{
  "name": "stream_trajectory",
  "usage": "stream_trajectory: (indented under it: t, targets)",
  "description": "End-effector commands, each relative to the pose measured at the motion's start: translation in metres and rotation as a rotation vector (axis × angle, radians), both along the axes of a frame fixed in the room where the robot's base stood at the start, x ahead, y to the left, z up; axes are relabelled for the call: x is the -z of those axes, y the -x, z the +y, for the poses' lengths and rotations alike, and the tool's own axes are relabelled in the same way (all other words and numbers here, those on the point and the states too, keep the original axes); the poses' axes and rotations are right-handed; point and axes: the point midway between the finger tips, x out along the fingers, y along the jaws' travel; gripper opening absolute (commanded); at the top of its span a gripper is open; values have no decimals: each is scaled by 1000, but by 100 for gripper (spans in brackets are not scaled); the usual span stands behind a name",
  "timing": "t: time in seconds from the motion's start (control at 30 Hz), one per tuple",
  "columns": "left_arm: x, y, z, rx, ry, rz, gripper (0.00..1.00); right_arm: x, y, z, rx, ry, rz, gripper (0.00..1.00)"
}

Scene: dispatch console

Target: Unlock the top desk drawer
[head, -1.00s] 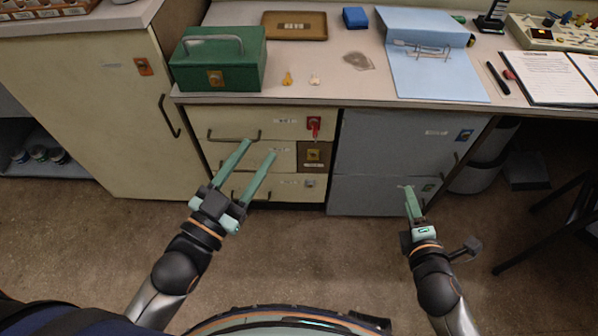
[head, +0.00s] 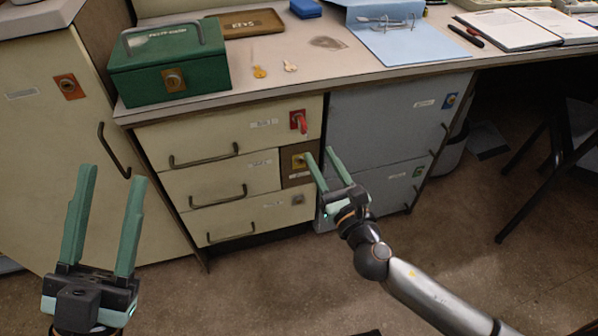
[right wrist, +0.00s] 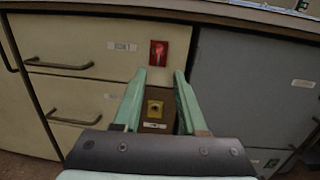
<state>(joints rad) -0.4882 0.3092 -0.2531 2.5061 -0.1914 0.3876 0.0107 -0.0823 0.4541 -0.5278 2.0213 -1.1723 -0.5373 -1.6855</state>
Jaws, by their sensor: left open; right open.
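The top desk drawer (head: 225,135) is cream with a dark bar handle and is shut. A red key (head: 300,124) sits in the red lock plate at its right end; the red plate also shows in the right wrist view (right wrist: 158,53). My right gripper (head: 321,155) is open and empty, just below and right of that lock. In the right wrist view its fingers (right wrist: 158,80) frame the brown panel with a yellow lock plate (right wrist: 154,109), with the red plate above. My left gripper (head: 116,172) is open and empty, in front of the cabinet at the left.
A chair (head: 560,150) is at the far right.

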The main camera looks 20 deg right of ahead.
Motion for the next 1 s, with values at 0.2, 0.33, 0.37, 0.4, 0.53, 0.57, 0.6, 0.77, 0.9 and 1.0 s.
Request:
stream_trajectory:
  t: [0.2, 0.33, 0.37, 0.4, 0.53, 0.57, 0.6, 0.77, 0.9, 1.0]
  targets:
    - [-1, 2, 0, 4, 1, -13, 47, -2, -7, 1, 1, 25, -14, 41]
    - [-2, 2, 0, 3, 2, -13, 47, -3, -19, 2, 1, 24, -14, 41]
    - [-2, 2, 0, 4, 2, -12, 47, -4, -23, 3, 1, 23, -14, 41]
    - [-3, 2, 0, 4, 2, -12, 47, -4, -28, 3, 1, 23, -14, 41]
    - [-1, 2, 0, 3, 1, -12, 47, -5, -43, 5, 1, 22, -12, 41]
    - [-1, 2, 0, 3, 1, -12, 47, -5, -47, 5, 2, 23, -13, 41]
    - [-1, 2, 0, 3, 1, -12, 47, -5, -52, 6, 2, 22, -11, 41]
    - [-5, 2, 0, 4, 3, -11, 47, -8, -69, 8, 0, 21, -10, 41]
    - [-6, 2, 0, 4, 4, -13, 47, -8, -81, 9, 1, 21, -10, 41]
    - [-7, 2, 0, 4, 5, -12, 47, -9, -86, 10, 1, 20, -10, 41]
